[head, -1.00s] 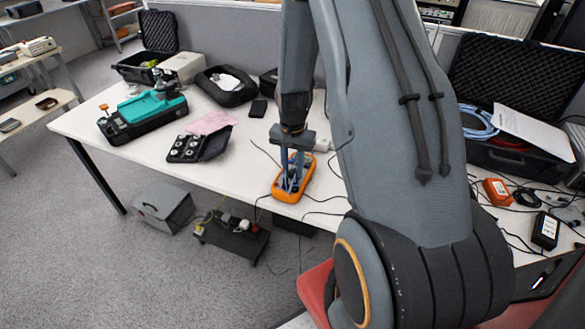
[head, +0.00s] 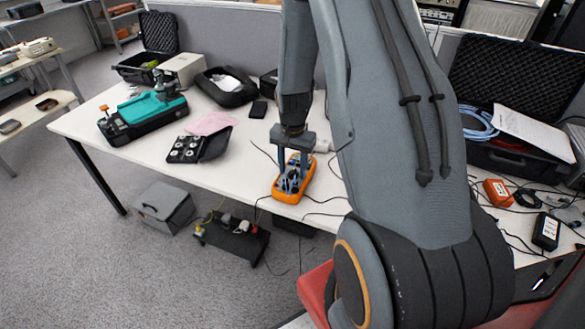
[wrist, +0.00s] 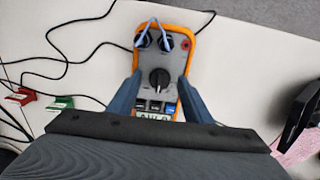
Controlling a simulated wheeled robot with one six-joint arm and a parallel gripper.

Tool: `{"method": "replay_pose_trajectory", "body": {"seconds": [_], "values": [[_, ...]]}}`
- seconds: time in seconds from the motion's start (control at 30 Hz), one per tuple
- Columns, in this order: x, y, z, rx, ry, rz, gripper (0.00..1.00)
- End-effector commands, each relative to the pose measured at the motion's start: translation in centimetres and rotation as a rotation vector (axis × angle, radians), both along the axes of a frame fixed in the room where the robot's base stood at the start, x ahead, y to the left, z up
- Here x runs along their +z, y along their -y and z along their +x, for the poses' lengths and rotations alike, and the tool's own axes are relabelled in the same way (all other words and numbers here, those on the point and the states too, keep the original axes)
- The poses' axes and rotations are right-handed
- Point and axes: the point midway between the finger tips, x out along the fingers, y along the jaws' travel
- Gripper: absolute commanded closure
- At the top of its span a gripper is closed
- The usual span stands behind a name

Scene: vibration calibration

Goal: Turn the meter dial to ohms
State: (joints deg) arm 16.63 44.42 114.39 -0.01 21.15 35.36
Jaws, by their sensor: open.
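The orange meter (head: 294,182) lies on the white table near its front edge. In the wrist view the meter (wrist: 176,66) shows its grey face, a black round dial (wrist: 159,79) in the middle, a row of buttons and part of the display below it. Two blue-grey leads (wrist: 153,33) plug in at its far end. My gripper (head: 293,170) is over the meter. In the wrist view my gripper (wrist: 160,77) is open, one finger on each side of the dial, with gaps between. I cannot read the dial's setting.
The white table (head: 240,165) has thin black cables around the meter. A black case with round parts (head: 186,148) and a pink cloth (head: 210,123) lie to the left. Red and green clips (wrist: 58,104) lie left in the wrist view.

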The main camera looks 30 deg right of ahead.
Motion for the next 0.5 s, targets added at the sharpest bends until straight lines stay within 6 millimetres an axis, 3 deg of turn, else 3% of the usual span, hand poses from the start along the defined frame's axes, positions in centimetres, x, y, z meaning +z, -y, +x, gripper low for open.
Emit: {"method": "replay_pose_trajectory", "body": {"seconds": [0.23,0.5], "values": [[1.1,0.0,0.1,0.0,0.001,0.0,0.54],[4.9,0.0,0.1,0.0,0.003,-0.001,0.54]]}}
